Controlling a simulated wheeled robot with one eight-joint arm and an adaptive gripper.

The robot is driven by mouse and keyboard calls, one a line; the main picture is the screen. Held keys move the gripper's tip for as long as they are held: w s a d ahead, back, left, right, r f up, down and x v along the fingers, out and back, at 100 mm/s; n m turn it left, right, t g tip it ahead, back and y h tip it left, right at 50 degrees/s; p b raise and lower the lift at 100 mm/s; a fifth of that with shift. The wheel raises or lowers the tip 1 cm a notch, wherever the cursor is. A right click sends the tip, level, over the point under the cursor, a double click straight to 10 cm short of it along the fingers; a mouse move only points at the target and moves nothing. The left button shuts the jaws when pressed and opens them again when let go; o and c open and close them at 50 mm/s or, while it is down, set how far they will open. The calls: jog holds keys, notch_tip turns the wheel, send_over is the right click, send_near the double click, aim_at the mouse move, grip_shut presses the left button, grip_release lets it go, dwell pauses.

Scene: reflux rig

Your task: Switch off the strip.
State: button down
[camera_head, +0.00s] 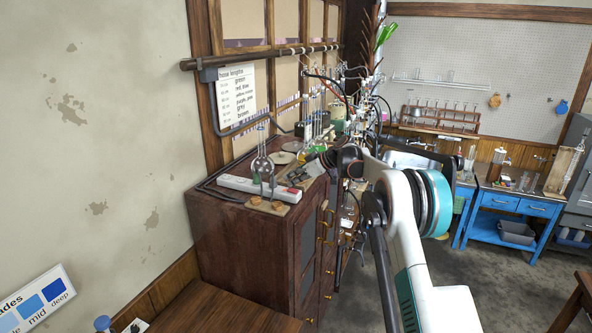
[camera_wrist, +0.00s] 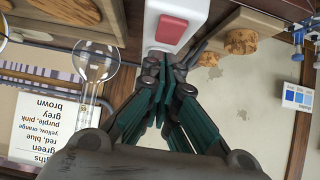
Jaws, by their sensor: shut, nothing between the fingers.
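The strip (camera_head: 245,186) is a long white power strip lying on top of the dark wooden cabinet. Its red switch (camera_head: 293,191) is at the right end in the head view. In the wrist view the red switch (camera_wrist: 172,30) shows large at the top, set in the strip's white end (camera_wrist: 160,50). My gripper (camera_wrist: 165,65) is shut and empty, its dark green fingers close to that end, just below the switch in the picture. In the head view my gripper (camera_head: 300,175) is over the cabinet beside the strip's right end. I cannot tell whether the fingertips touch it, nor the switch's position.
A round glass flask (camera_head: 262,165) stands just behind the strip; it also shows in the wrist view (camera_wrist: 97,62). Corks on a wooden board (camera_head: 268,207) lie in front of the strip. Glassware and tubing crowd the cabinet's far end (camera_head: 325,115). A wall chart (camera_head: 236,97) hangs behind.

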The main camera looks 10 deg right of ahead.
jog(key=shift+a+f, duration=0.15)
jog(key=shift+f, duration=0.25)
jog(key=shift+w+a+f+g+h, duration=0.2)
jog(key=shift+a+f+g+h, duration=0.1)
jog(key=shift+f+h, duration=0.1)
jog(key=shift+s+d+b, duration=0.2)
jog(key=shift+d+b, duration=0.1)
jog(key=shift+d, duration=0.1)
